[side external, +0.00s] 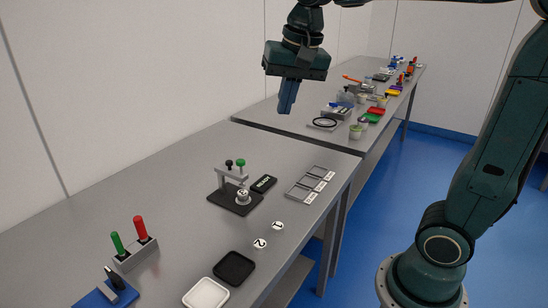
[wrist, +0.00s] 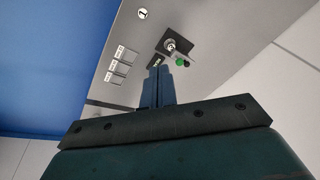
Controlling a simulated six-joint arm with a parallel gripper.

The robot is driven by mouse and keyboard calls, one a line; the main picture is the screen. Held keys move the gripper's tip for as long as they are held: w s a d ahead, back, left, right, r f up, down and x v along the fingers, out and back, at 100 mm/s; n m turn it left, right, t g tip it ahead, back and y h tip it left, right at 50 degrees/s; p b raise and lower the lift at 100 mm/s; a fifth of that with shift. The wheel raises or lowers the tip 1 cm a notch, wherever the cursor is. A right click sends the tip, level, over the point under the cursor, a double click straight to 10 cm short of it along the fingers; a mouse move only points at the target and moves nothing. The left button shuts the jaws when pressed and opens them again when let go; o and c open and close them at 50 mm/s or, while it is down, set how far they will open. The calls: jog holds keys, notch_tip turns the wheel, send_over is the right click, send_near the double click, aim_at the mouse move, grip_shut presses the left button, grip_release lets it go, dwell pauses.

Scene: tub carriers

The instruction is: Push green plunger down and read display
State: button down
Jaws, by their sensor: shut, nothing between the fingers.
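The green plunger (side external: 241,163) stands upright on a small grey bracket beside a black plunger (side external: 229,163). The bracket rises from a dark base plate (side external: 224,199) on the grey table. A round piece marked with a character (side external: 243,196) sits on that plate. A black display (side external: 264,184) with light lettering lies just right of it; the lettering is too small to read surely. My gripper (side external: 287,110) is shut and empty, pointing down, high above the table and beyond the plunger stand. In the wrist view the green plunger (wrist: 180,61) shows just past the fingertips (wrist: 163,70).
A grey three-part tray (side external: 310,186) lies right of the display. Numbered discs (side external: 277,225), black and white trays (side external: 234,268) and a holder with green and red handles (side external: 136,253) lie nearer. A second, cluttered table (side external: 350,105) stands behind.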

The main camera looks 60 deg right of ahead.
jog(key=w+d+m+g, duration=0.1)
jog(key=w+d+m, duration=0.1)
jog(key=w+m, duration=0.35)
jog(key=m+g, duration=0.2)
jog(key=m, duration=0.2)
send_over(240, 161)
jog(key=shift+d+f, duration=0.1)
jog(key=shift+f, duration=1.9)
jog(key=shift+f, duration=0.15)
notch_tip(240, 161, down, 14)
jog(key=shift+r, duration=0.15)
